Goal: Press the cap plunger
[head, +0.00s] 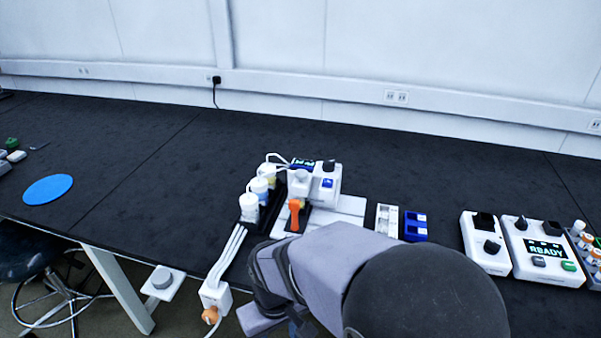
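A white bench instrument (300,185) stands mid-bench, with a black knob and a blue button on its top. An orange upright piece (295,215) stands at its front. I cannot tell which part is the cap plunger. My arm comes in from the lower right and ends in a grey and dark wrist near the bench's front edge, in front of the instrument and apart from the orange piece. My gripper's fingers cannot be made out, so its opening is unclear.
Several white bottles (249,207) stand left of the instrument, with white tubes running to a white box (215,295) at the edge. White (386,220) and blue (415,226) racks sit to the right, then a console reading READY (545,250). A blue disc (48,189) lies far left; the bench between is clear.

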